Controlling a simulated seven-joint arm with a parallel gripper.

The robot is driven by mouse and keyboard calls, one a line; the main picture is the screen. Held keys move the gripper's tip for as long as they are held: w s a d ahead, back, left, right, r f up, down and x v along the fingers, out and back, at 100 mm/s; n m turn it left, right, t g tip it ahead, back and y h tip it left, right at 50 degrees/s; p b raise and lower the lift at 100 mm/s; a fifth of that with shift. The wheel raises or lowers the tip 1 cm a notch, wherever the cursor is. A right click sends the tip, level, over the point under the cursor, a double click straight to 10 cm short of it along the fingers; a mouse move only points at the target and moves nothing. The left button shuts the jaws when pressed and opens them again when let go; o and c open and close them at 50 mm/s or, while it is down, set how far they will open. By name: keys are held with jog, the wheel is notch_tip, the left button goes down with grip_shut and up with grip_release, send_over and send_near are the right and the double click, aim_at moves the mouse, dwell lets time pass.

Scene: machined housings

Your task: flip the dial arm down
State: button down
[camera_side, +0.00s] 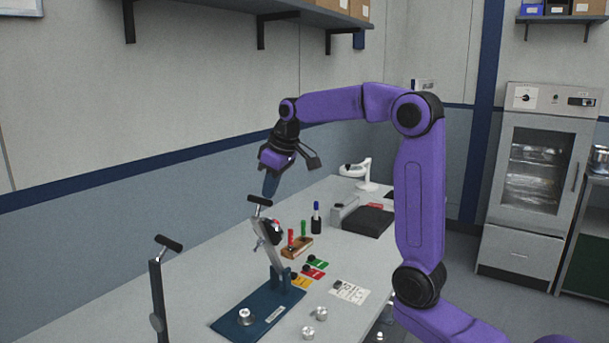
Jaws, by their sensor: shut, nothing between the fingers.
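The dial arm (272,250) is a pale grey bar hinged on a dark blue base plate (236,324) on the bench. It stands raised, leaning up and to the left, with a small dark round part near its upper end. A black crossbar handle (259,200) on a thin metal stem shows at its top. My gripper (270,188) points down just above the handle, shut and empty. Whether its fingertips touch the handle cannot be told from this side.
A post with a black crossbar (169,243) stands at the front left. A silver knob (245,316) sits on the base plate. Behind the arm are a wooden block with coloured pegs (297,247), coloured cards (314,262) and a marker (316,217). Loose metal knobs (321,313) lie to the right.

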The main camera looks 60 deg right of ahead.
jog(key=a+f+n+h, duration=0.1)
jog(key=a+f+h, duration=0.3)
jog(key=a, duration=0.6)
jog(key=a+f+h, duration=0.3)
jog(key=a+f, duration=0.3)
jog(key=f, duration=0.3)
jog(key=a+f+n+t+h, duration=0.1)
jog(key=a+f+h, duration=0.3)
jog(key=f, duration=0.6)
jog(key=shift+a+n, duration=0.3)
jog(key=shift+a, duration=0.85)
jog(key=shift+s, duration=0.15)
jog(key=shift+r, duration=0.15)
jog(key=s+a+r, duration=0.3)
jog(key=a+r, duration=0.5)
jog(key=a, duration=0.1)
jog(key=shift+s+r+h, duration=0.15)
jog(key=shift+r+h, duration=0.15)
jog(key=shift+r, duration=0.1)
